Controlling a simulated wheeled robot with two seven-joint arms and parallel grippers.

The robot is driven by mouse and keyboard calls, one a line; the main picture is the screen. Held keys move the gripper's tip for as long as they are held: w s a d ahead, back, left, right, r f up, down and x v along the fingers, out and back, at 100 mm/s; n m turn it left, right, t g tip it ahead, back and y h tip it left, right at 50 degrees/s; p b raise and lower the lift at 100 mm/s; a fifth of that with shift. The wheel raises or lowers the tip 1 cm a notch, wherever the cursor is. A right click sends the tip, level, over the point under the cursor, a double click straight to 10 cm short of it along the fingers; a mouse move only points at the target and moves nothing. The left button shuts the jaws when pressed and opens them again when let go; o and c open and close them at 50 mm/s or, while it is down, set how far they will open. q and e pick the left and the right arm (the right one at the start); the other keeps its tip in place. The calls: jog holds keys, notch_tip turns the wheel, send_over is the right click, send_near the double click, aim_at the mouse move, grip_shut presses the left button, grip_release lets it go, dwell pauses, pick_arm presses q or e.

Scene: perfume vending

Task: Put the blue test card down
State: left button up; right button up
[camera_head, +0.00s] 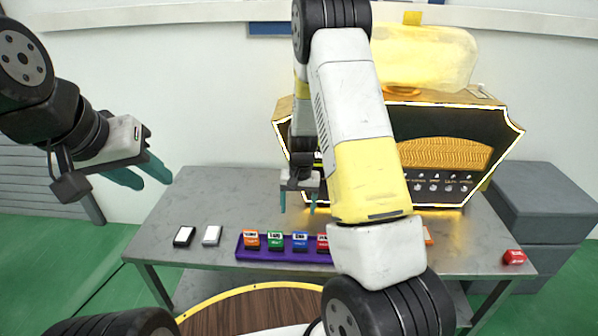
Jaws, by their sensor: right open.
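A small blue block with a white top (300,241) sits in the purple tray (270,256) on the grey table, between a green one and a red one; I cannot tell whether it is the blue test card. My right gripper (298,208) is open, pointing down above and behind the tray, with nothing visible between its fingers. My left gripper (156,183) is open and empty, out at the left beside the table's left end. My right arm crosses the middle of the view and hides the tray's right part.
A black-and-white piece (184,237) and a white-topped piece (211,236) lie left of the tray. A red block (514,257) lies near the right end. A black and gold perfume machine (440,150) stands behind. Bare tabletop (215,195) is free at back left.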

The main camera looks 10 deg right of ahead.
jog(key=s+a+r+n+t+y, duration=0.1)
jog(key=s+r, duration=0.3)
jog(key=r, duration=0.7)
jog(key=s+a+r+t+y, duration=0.1)
jog(key=s+r+t, duration=0.15)
jog(key=r, duration=0.85)
jog(key=s+r+n+t, duration=0.1)
jog(key=s+r, duration=0.4)
jog(key=s, duration=0.4)
jog(key=s+r+n+t, duration=0.1)
jog(key=s+r, duration=0.5)
jog(key=s, duration=0.2)
jog(key=shift+s+d+r+n, duration=0.25)
jog(key=shift+s+n, duration=0.05)
jog(key=shift+s, duration=0.05)
jog(key=shift+d, duration=0.1)
